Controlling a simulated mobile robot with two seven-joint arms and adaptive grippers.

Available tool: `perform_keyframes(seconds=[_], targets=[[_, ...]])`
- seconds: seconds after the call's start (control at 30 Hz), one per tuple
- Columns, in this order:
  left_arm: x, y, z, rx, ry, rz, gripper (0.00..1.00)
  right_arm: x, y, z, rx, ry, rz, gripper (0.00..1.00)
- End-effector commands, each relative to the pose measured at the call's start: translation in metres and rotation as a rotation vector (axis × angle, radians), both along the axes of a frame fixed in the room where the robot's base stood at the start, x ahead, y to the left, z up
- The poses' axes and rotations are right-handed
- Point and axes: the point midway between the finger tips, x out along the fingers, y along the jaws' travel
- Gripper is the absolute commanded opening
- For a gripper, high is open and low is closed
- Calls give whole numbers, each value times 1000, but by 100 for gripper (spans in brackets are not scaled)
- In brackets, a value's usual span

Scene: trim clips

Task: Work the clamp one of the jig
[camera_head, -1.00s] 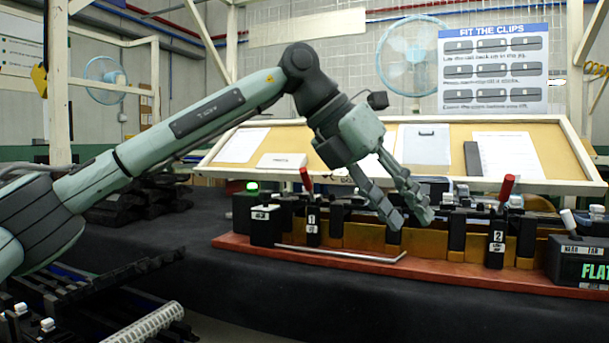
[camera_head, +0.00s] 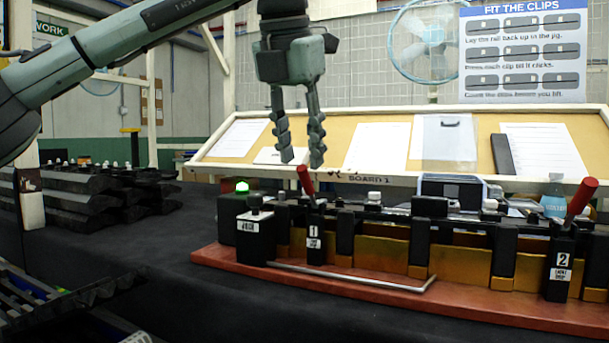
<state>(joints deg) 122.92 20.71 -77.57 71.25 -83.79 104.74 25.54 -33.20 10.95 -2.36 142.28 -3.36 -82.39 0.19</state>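The jig is a red-brown base (camera_head: 228,259) with black posts and brass-coloured blocks on a dark table. Clamp one is the black post labelled 1 (camera_head: 315,245), with a red-gripped lever (camera_head: 305,180) tilted to the left. Clamp two (camera_head: 559,263), labelled 2, has a red lever (camera_head: 581,197) tilted to the right. My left gripper (camera_head: 301,160) points down with its fingers apart and nothing between them. In the picture its fingertips are just above clamp one's lever top; whether they touch it I cannot tell. My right gripper is not in view.
A box with a green light (camera_head: 241,187) and a black labelled block (camera_head: 256,235) stand at the jig's left end. A thin metal bar (camera_head: 350,278) runs along its front. A sloped board (camera_head: 376,112) with papers stands behind. Dark stacked parts (camera_head: 90,200) lie at left.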

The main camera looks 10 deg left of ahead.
Motion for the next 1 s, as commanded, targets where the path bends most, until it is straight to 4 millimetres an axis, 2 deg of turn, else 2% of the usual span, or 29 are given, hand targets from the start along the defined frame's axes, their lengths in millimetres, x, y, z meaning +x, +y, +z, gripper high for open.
perform_keyframes(seconds=[0.1, 0.3, 0.63, 0.9, 1.0], targets=[[8, -1, -21, 1, 3, 0, 35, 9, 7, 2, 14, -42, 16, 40], [17, -3, -40, -1, 0, 0, 35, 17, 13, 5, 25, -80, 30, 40], [19, -3, -44, -1, 0, -1, 35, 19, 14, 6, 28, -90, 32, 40], [19, -3, -43, -1, 0, -1, 3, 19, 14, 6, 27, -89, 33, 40], [19, -3, -43, -1, 0, -1, 0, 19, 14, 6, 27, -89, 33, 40]])
